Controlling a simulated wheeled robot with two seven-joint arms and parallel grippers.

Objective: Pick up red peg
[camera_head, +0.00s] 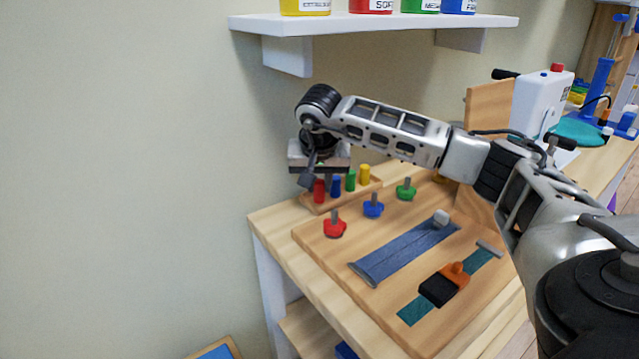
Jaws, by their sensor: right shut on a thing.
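The red peg (319,192) stands at the left end of a small wooden peg rack (345,197), with a blue peg (336,187), a green peg (350,180) and a yellow peg (365,174) in a row to its right. My right gripper (312,181) reaches down from above at the rack's left end. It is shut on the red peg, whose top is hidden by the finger. The peg still appears to be at the rack; whether its foot is clear of it cannot be told. My left gripper is not in view.
A wooden board (318,233) lies in front of the rack with red (335,228), blue (373,208) and green (405,191) knobs, a denim strip (400,252) and a buckle strap (440,288). A white shelf (380,22) with colored tubs hangs above my arm.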

